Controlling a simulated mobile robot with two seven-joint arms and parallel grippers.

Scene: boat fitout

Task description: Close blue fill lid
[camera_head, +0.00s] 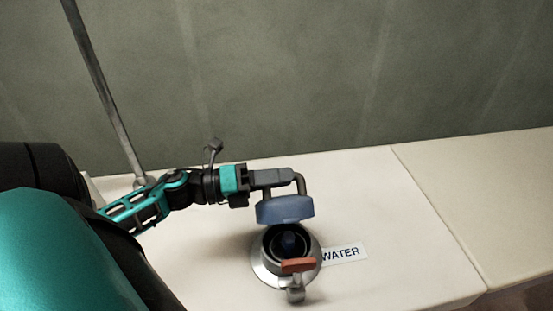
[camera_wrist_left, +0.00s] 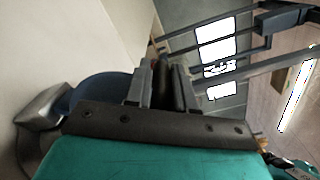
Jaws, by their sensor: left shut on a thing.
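The blue fill lid (camera_head: 285,209) is raised on edge over the back of a round metal filler (camera_head: 262,272), whose dark opening shows uncovered. A grey bent handle (camera_head: 300,184) rises from the lid. My left gripper (camera_head: 278,178) comes in from the left, level, and is shut on the handle above the lid. In the left wrist view the lid (camera_wrist_left: 92,92) shows in part at the left of the gripper (camera_wrist_left: 165,85), with the metal filler (camera_wrist_left: 38,108) beyond it. The fingers hide where they meet the handle. My right gripper is not in view.
An orange-red tab (camera_head: 298,265) sits on the filler's front edge. A "WATER" label (camera_head: 344,254) lies to its right on the pale deck (camera_head: 380,200). A metal post (camera_head: 105,95) stands at the left, behind my arm. The deck on the right is clear.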

